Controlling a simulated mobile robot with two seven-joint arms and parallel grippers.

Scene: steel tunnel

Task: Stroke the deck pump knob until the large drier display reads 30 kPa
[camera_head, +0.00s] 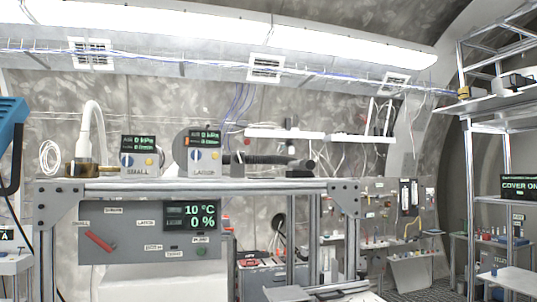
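The large drier (205,154) is a pale box labelled LARGE on top of the metal frame deck. Its dark display (205,139) appears to read 0 kPa on the upper line; the lower line is too small to read surely. A dark horizontal cylinder (265,159) lies on the deck to its right, ending in a dark knob-like piece (300,166); I cannot tell surely whether this is the deck pump knob. The small drier (141,158), labelled SMALL, stands to the left, its display (139,142) also at about 0 kPa. Neither gripper shows.
Below the deck, a grey panel (130,243) has a red lever (100,241) and a display (191,217) reading 10 °C and 0 %. Metal shelving (490,195) stands at right. A blue object (11,125) fills the left edge.

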